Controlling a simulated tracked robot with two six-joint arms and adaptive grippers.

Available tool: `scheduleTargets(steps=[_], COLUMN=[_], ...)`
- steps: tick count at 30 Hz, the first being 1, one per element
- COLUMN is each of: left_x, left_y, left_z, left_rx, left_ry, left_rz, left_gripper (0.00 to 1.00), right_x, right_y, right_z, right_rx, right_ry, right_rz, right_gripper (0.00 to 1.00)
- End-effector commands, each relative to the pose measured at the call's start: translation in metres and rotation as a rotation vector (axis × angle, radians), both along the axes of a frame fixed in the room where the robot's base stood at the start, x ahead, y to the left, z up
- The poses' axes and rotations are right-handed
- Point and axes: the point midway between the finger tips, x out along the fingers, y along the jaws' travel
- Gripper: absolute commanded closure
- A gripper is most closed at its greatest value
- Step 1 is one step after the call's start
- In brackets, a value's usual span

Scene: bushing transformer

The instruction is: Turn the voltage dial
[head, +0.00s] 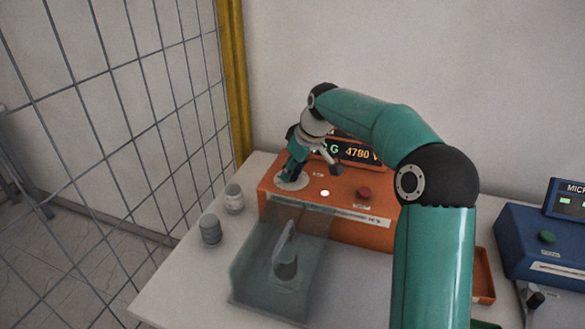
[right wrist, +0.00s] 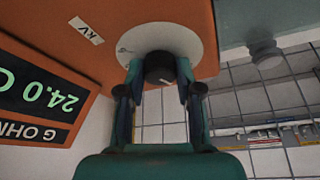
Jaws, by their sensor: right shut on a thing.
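The voltage dial is a black knob (right wrist: 160,68) on a round pale scale plate on top of the orange tester (head: 338,205). In the right wrist view the plate (right wrist: 165,38) shows beside a "KV" label. My right gripper (right wrist: 159,76) is shut on the dial, one finger on each side. In the head view my right gripper (head: 290,178) reaches down onto the plate, and its arm and fingers hide the dial. My left gripper is not in view.
A see-through cover (head: 250,265) with a pale upright piece inside stands before the tester. Two small grey jars (head: 234,198) (head: 210,229) stand at the left table edge. A blue instrument (head: 540,248) stands right.

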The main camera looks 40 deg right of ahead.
Motion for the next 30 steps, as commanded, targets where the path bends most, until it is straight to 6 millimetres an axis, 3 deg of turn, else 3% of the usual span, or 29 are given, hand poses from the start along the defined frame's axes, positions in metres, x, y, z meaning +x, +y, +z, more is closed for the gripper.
scheduleTargets(steps=[13,14,18,30], left_x=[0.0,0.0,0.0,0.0], left_y=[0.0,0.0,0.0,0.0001], left_z=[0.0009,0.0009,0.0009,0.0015], left_rx=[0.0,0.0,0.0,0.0], left_ry=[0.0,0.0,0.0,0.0], left_rz=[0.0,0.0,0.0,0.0], left_gripper=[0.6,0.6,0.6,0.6], right_x=[0.0007,0.0007,0.0006,-0.0012], right_y=[-0.0009,-0.0009,-0.0008,-0.0008], right_z=[0.0014,0.0014,0.0012,0.0049], right_rx=[-0.004,-0.003,-0.002,-0.001], right_ry=[-0.004,-0.004,-0.003,-0.003], right_rz=[0.012,0.011,0.012,0.011], right_gripper=[1.0,0.64,0.4,0.4])
